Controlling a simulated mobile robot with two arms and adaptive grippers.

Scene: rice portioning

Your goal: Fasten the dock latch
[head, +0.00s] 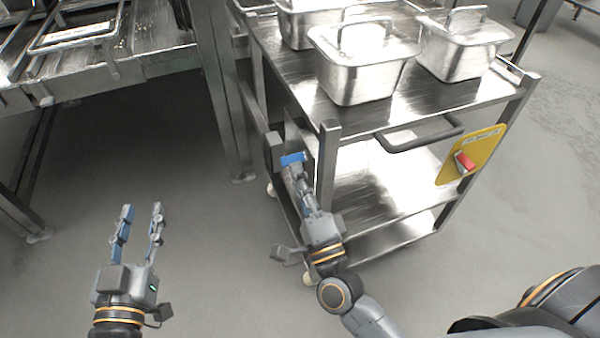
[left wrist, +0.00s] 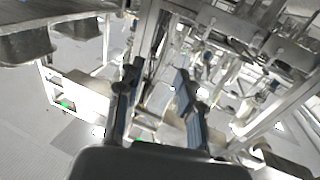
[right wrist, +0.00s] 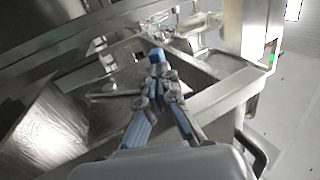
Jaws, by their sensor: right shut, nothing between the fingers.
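The dock latch shows as a small bright-blue handle (head: 292,158) beside the near-left corner post of the steel cart (head: 330,150). In the right wrist view the blue handle (right wrist: 157,55) sits just beyond my fingertips. My right gripper (head: 297,178) is shut and empty, its tips right at the handle; I cannot tell whether they touch it. The fingers partly hide the latch, so its position is unclear. My right gripper also shows shut in the right wrist view (right wrist: 159,78). My left gripper (head: 142,208) is open and empty over the floor, away from the cart.
Lidded steel pans (head: 362,75) stand on the cart's top. A dark push handle (head: 420,134) and a yellow plate (head: 476,154) with a red lever (head: 464,162) are on its near side. A steel counter (head: 130,68) stands at the left. Floor around my left gripper is clear.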

